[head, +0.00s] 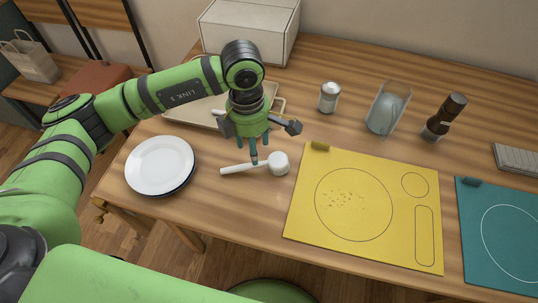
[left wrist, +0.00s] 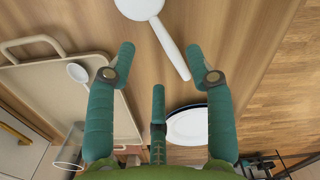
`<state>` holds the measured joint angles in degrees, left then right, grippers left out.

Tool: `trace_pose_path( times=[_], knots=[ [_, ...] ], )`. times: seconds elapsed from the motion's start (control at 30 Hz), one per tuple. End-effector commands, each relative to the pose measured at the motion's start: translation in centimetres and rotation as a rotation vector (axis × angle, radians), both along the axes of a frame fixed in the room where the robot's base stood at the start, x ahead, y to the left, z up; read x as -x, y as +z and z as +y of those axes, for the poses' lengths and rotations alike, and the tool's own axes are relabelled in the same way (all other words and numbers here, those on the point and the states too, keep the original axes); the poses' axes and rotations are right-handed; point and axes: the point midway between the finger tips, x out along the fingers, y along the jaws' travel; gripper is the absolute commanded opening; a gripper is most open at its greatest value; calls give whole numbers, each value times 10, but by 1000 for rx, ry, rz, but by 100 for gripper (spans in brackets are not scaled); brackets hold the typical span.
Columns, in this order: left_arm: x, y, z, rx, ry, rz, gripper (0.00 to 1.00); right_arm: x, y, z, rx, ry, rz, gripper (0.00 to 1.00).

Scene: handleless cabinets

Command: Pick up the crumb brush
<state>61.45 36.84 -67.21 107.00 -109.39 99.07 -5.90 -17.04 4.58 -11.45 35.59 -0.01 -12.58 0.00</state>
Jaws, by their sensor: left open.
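A white tool with a round head and a straight handle (head: 240,169), which looks like the crumb brush, lies flat on the wooden table between the plates and the yellow mat. In the left wrist view its handle (left wrist: 172,48) points down toward the space between my fingers, and its round head is cut off by the top edge. My left gripper (head: 256,152) is open and empty, fingers pointing down just above the tool. In the left wrist view the gripper (left wrist: 160,62) shows fingers on both sides of the handle's line. I cannot tell whether any finger touches it. My right gripper is out of view.
White plates (head: 160,164) are stacked to the left. A beige tray (head: 198,112) lies behind my gripper. A yellow mat (head: 300,224) with crumbs lies to the right. A shaker (head: 328,97), a glass container (head: 386,108) and a dark bottle (head: 444,117) stand behind it.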

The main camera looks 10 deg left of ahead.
Motion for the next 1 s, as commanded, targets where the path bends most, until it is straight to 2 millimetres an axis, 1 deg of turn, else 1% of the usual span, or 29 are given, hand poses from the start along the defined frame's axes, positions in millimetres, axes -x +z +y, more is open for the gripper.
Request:
trace_pose_path(
  times=[0.03, 0.1, 0.27, 0.43, 0.5, 0.6, 0.7, 0.87, 0.9, 1.0],
  knots=[
    [-2, -1, 6, -28, 4, -3, 53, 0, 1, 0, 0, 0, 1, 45],
    [-2, -6, 9, -41, 6, -3, 53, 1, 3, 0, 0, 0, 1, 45],
    [-1, -22, 7, -38, 6, -2, 53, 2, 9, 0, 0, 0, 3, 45],
    [2, -46, -1, -36, 4, 0, 53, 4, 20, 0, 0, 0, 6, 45],
    [2, -57, 0, -35, 6, -1, 53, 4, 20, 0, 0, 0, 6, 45],
    [2, -66, -1, -34, 6, -2, 53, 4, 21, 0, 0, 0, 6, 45],
    [1, -70, -1, -34, 5, -4, 53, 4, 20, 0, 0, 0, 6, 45],
    [1, -69, -1, -34, 4, -4, 53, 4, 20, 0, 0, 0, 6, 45],
    [1, -69, -1, -33, 4, -5, 37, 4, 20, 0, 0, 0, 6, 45],
    [1, -69, -1, -33, 4, -5, 0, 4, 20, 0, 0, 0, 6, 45]
  ],
)
